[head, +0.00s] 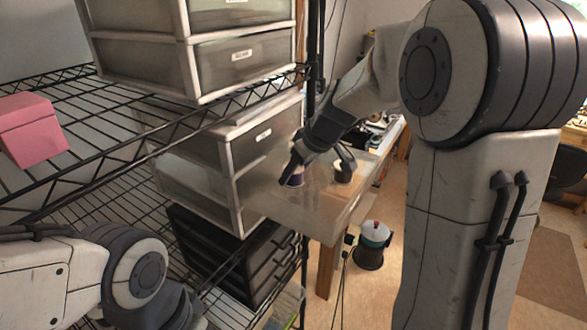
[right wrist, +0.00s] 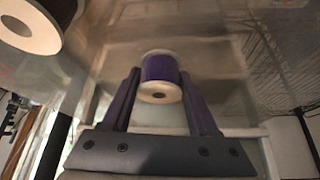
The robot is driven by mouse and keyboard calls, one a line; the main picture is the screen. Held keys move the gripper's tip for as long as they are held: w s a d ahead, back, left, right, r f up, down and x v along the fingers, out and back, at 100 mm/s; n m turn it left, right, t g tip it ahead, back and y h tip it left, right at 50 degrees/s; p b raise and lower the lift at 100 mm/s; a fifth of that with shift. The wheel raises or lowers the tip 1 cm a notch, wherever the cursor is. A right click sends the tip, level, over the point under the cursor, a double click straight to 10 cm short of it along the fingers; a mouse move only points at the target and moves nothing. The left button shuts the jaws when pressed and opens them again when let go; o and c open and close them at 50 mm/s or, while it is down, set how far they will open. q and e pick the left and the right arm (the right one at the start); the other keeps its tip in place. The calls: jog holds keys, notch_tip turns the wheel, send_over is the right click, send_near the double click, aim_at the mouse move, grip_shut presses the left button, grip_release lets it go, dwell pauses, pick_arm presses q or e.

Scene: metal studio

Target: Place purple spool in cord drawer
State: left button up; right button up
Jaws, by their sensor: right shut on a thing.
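The purple spool (head: 295,177) has white ends and is between the fingers of my right gripper (head: 317,160). The right wrist view shows the spool (right wrist: 160,72) with a finger against each side, so the right gripper (right wrist: 160,90) is shut on it. It is at the pulled-out translucent drawer (head: 330,222), over or inside it; I cannot tell whether it touches the bottom. A second, dark spool (head: 344,172) is in the drawer and shows large at the top left of the right wrist view (right wrist: 38,25). My left gripper is out of view.
The open drawer belongs to a white drawer unit (head: 232,140) on a black wire rack (head: 110,190). Another drawer unit (head: 190,50) stands above, and a black one (head: 262,270) below. A pink box (head: 30,130) sits on the upper shelf. A white-and-red canister (head: 374,240) stands on the floor.

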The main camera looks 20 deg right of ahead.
jog(key=shift+f, duration=0.15)
jog(key=o, duration=1.3)
jog(key=shift+o, duration=0.2)
jog(key=shift+r, duration=0.25)
jog(key=shift+s+d+r, duration=0.1)
jog(key=shift+s+r, duration=0.05)
jog(key=shift+r, duration=0.1)
jog(key=b+v, duration=0.2)
jog(key=v, duration=0.9)
jog(key=shift+b, duration=0.3)
